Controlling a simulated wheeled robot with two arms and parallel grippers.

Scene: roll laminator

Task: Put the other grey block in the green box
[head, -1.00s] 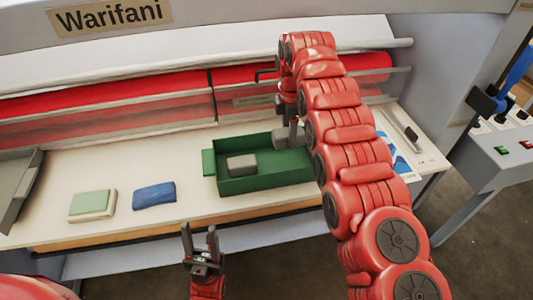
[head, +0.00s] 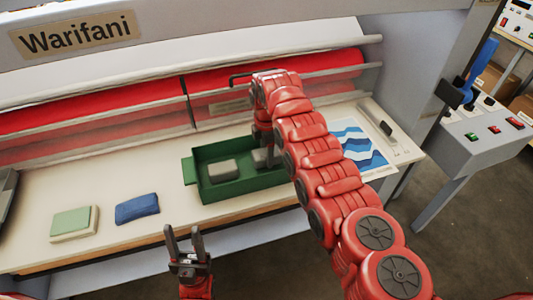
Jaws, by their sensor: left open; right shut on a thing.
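The green box (head: 205,190) sits on the white bench, open at the top. One grey block (head: 223,169) lies inside it, left of centre. My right gripper (head: 268,148) is shut on the other grey block (head: 261,158) at the right part of the box. That block looks to be within the box walls; whether it touches the floor I cannot tell. My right arm hides the box's right end. My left gripper (head: 185,238) is open and empty, pointing up in front of the bench edge.
A blue cloth-like block (head: 137,208) and a green-topped pad (head: 74,223) lie left of the box. Red rollers (head: 80,108) run behind. A blue-and-white patterned sheet (head: 358,147) lies to the right. A grey control stand (head: 480,143) stands further right.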

